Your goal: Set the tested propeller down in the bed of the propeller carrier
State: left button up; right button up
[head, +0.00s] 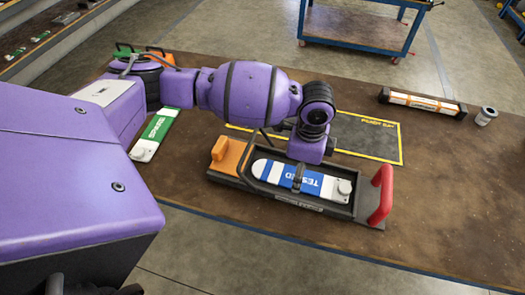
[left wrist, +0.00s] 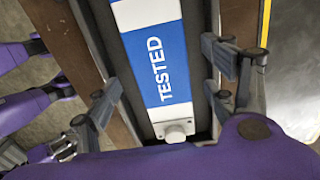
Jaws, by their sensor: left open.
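The propeller (head: 317,184) is white with a blue band marked TESTED. It lies lengthwise within the dark bed of the propeller carrier (head: 368,222), which has an orange block (head: 229,156) at its left end and a red handle (head: 382,195) at its right. In the left wrist view the propeller (left wrist: 160,68) runs up the picture, its round white hub (left wrist: 176,131) near the bottom. My left gripper (head: 282,162) is low over the carrier, its open fingers on either side of the propeller and apart from it.
A propeller with a green label (head: 158,127) lies at the left of the brown table. A dark mat with yellow edging (head: 370,137) lies behind the carrier. A black holder with an orange-and-white bar (head: 424,101) and a metal cup (head: 486,116) stand back right. Front right is clear.

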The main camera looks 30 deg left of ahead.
pick_arm(q)
notch_tip(320, 180, up, 10)
jog(key=shift+p, duration=0.4)
